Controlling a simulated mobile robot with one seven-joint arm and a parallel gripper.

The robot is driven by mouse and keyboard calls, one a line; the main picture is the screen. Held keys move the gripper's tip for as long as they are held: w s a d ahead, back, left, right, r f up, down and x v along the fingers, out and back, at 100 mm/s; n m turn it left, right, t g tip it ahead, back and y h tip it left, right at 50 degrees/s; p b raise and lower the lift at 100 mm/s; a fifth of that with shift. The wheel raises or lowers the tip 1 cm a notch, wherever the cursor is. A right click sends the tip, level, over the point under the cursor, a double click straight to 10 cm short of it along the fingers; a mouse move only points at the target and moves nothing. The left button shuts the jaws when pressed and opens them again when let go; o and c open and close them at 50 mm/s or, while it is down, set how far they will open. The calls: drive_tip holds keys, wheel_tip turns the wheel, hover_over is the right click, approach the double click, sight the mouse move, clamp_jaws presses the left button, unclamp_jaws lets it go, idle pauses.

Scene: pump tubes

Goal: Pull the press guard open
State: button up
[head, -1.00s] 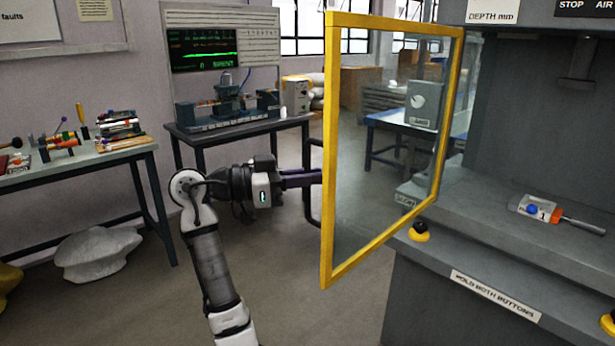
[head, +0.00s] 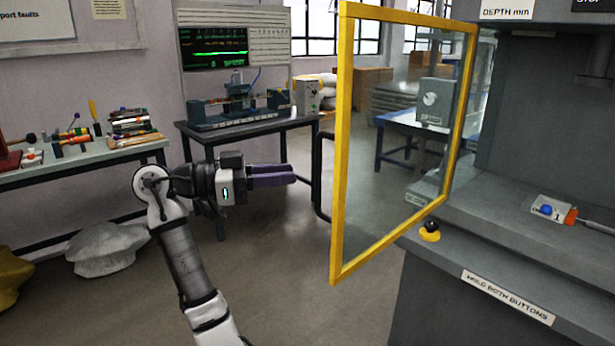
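The press guard is a clear panel in a yellow frame (head: 346,150). It stands swung out from the grey press (head: 540,130), with a gap of open room showing past its left edge. Its dark bar handle (head: 317,175) sticks out on the left side of the frame.
A workbench with tools (head: 90,165) stands at the left, with a pale sack (head: 108,248) on the floor below. A table with a screen and test rig (head: 235,120) is behind my gripper. A small tool (head: 556,211) lies on the press bed. The floor in front is clear.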

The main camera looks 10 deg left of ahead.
drive_tip(key=v, duration=0.6)
drive_tip(key=shift+a+b, duration=0.2)
drive_tip(key=shift+b, duration=0.15)
drive_tip(key=shift+s, duration=0.1)
